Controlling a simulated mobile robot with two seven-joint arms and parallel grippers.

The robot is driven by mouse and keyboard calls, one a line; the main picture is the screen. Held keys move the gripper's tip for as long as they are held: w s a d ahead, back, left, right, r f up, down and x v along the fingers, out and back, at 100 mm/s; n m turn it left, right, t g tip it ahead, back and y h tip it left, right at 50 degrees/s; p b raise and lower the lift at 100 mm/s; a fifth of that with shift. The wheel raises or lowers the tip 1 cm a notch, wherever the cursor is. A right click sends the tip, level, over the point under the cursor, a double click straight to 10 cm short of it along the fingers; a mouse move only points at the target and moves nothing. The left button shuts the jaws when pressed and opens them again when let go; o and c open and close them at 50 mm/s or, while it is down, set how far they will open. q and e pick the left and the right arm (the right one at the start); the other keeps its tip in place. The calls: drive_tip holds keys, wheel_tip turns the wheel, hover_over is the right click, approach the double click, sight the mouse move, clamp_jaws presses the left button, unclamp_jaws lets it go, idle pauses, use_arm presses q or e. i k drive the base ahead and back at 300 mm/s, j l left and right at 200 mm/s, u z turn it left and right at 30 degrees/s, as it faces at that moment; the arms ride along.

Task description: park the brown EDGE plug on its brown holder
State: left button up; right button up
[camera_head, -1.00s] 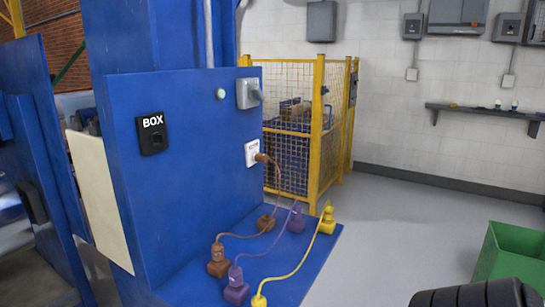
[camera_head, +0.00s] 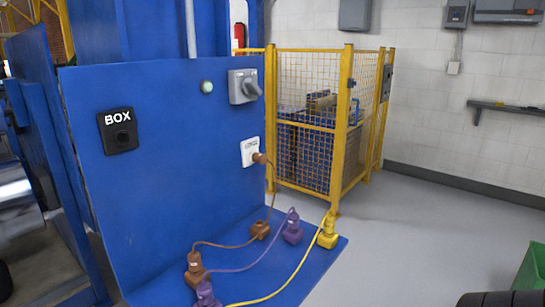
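The brown plug (camera_head: 259,158) is seated in the white socket plate (camera_head: 249,151) on the blue upright panel; the plate's lettering is too small to read surely. Its brown cable hangs from the plug and runs along the blue base to a brown connector (camera_head: 195,262) at the front. A brown holder (camera_head: 260,230) stands on the base below the socket, with no plug visible on it and the cable passing by it. Neither gripper is in view. A dark ribbed part at the lower right edge may be my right arm.
A purple plug (camera_head: 293,219) and a yellow plug (camera_head: 328,225) stand on holders right of the brown holder. Their cables cross the base. A black BOX socket (camera_head: 118,132) and grey switch (camera_head: 244,87) are on the panel. A yellow cage (camera_head: 342,130) stands behind.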

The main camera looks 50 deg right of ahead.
sight(260, 158)
drive_tip(key=k+l, duration=0.1)
drive_tip(key=l, duration=0.8)
drive_tip(key=k+l, duration=0.15)
drive_tip(key=l, duration=0.35)
